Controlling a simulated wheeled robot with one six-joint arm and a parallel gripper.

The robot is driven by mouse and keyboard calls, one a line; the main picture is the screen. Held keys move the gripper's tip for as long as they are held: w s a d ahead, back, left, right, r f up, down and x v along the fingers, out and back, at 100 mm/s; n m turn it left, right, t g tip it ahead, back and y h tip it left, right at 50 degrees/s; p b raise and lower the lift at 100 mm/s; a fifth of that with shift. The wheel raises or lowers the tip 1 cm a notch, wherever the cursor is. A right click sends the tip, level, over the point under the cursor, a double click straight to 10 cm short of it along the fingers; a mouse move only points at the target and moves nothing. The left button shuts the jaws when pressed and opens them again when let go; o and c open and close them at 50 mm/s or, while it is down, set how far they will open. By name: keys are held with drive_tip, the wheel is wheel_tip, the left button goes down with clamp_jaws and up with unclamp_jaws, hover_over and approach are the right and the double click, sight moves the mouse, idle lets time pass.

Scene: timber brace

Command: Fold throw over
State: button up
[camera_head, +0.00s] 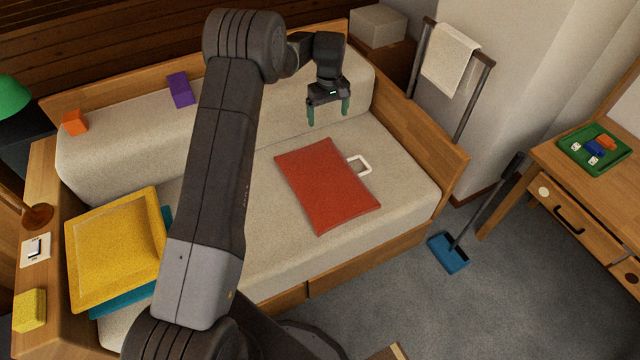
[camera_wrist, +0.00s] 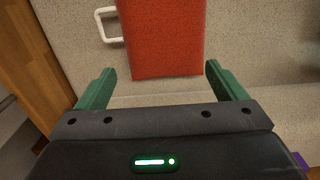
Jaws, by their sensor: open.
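A red throw (camera_head: 327,185) lies flat on the seat of the pale daybed, right of my arm. A white loop handle (camera_head: 359,165) sticks out at its upper right edge. The throw (camera_wrist: 166,38) also shows in the wrist view, ahead of the fingers, with the white loop (camera_wrist: 107,24) at its left. My gripper (camera_head: 328,112) is open and empty, with its green fingers pointing down near the daybed's backrest, apart from the throw. In the wrist view my gripper (camera_wrist: 158,84) has its fingers wide apart, with only the pale cushion between them.
Yellow and teal cushions (camera_head: 116,247) lie at the daybed's left end. A purple block (camera_head: 181,90) and an orange block (camera_head: 75,122) sit on the backrest. A wooden end panel (camera_head: 415,137) bounds the right side. The seat around the throw is clear.

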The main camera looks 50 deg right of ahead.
wheel_tip(320, 180, up, 7)
drive_tip(key=p, duration=0.3)
drive_tip(key=shift+p, duration=0.35)
idle(0.5)
idle(1.5)
